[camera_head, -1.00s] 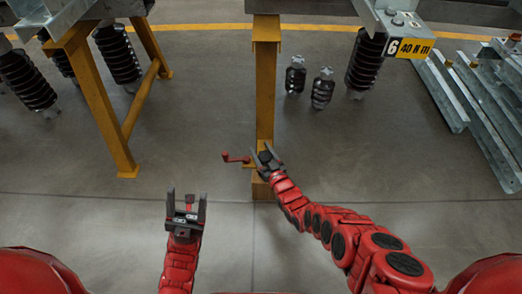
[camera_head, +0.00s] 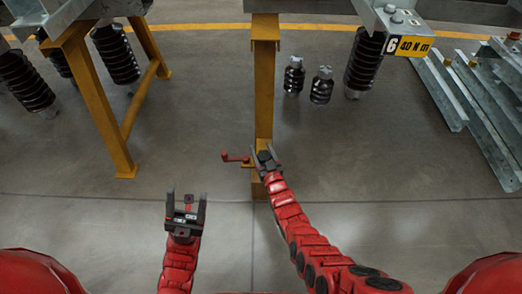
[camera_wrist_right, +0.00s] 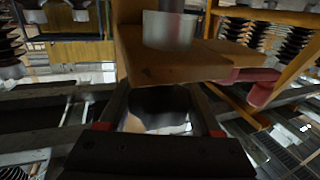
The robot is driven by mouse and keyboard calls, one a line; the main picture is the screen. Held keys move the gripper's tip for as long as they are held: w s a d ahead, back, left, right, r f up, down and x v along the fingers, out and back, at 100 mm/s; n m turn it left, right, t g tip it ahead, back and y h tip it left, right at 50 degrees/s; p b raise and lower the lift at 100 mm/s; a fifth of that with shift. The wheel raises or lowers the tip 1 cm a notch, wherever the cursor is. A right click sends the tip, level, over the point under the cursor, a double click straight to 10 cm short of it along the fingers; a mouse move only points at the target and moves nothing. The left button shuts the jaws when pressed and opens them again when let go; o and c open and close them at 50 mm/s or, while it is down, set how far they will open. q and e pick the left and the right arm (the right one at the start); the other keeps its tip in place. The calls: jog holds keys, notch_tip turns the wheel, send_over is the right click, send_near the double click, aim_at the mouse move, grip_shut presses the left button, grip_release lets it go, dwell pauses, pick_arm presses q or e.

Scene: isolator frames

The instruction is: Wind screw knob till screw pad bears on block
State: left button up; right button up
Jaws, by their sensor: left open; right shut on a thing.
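My right gripper (camera_head: 266,158) is at the lower part of the yellow post (camera_head: 264,90), shut on a dark rounded knob (camera_wrist_right: 158,100), which shows between its fingers in the right wrist view. Just above the knob in that view is a yellow-brown plate (camera_wrist_right: 185,62), with a grey metal cylinder (camera_wrist_right: 168,30) on its far side. I cannot tell whether the screw pad touches the block; that contact is hidden. My left gripper (camera_head: 186,212) is open and empty, apart from everything.
A yellow trestle (camera_head: 92,95) stands at the left, with dark ribbed insulators near it. Two small insulators (camera_head: 321,87) stand right of the post. Grey steel beams (camera_head: 480,110) lie at the far right. The floor around my left gripper is clear.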

jog(key=shift+d+m+h+b, duration=0.1)
jog(key=shift+m+h+b, duration=0.4)
jog(key=shift+h, duration=0.1)
